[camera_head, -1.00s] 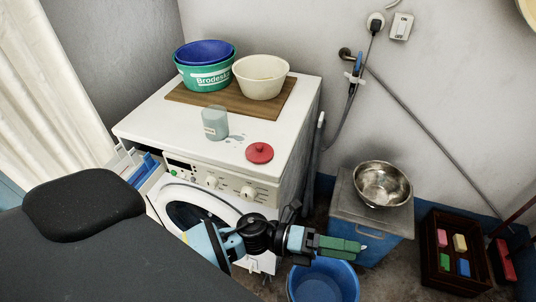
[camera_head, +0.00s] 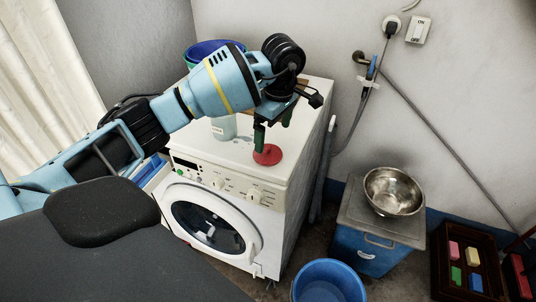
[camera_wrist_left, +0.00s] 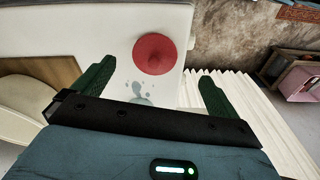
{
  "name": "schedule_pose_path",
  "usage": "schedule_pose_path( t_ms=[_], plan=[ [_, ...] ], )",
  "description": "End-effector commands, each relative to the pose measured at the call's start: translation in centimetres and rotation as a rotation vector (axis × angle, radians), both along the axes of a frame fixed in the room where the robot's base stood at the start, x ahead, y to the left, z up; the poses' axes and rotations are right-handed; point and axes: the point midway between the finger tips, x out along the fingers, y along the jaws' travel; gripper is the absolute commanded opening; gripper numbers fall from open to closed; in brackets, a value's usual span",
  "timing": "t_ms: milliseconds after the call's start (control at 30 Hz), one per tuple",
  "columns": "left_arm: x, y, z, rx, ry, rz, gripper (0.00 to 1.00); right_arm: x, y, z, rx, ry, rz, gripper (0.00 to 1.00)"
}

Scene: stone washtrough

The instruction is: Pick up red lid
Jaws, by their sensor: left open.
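The red lid (camera_head: 268,155) lies flat on the white top of the washing machine (camera_head: 241,185), close to its front right edge. My left gripper (camera_head: 273,136) points down just above the lid, open and empty. One green fingertip overlaps the lid's far side in the head view, so I cannot tell whether it touches. In the left wrist view the round red lid (camera_wrist_left: 155,54) shows beyond and between the two spread green fingers (camera_wrist_left: 156,84). My right gripper is not in view.
A pale translucent cup (camera_head: 223,127) stands left of the lid, partly behind my arm. A blue tub (camera_head: 205,50) behind is mostly hidden. A metal bowl (camera_head: 393,190) on a blue box, a blue bucket (camera_head: 328,284) and a dark crate (camera_head: 443,262) stand right.

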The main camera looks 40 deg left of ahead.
Motion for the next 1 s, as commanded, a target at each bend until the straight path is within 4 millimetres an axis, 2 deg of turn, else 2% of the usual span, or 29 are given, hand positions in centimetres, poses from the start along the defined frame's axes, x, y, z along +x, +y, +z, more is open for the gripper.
schedule_pose_path(
  t_ms=[100,267,500,733,1000],
  plan=[
    [0.1,0.8,0.7,0.031,-0.002,0.006,0.98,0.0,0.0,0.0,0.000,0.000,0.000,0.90],
    [0.1,0.9,0.4,0.031,-0.002,0.006,0.98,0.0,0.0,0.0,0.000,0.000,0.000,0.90],
    [0.1,1.1,-1.8,0.029,0.000,0.007,0.98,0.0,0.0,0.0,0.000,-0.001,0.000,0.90],
    [0.2,1.3,-2.5,0.029,-0.001,0.006,0.98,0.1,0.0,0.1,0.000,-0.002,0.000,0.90],
    [0.5,2.0,-6.1,0.027,-0.001,0.007,0.98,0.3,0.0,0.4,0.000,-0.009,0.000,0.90]
  ],
)
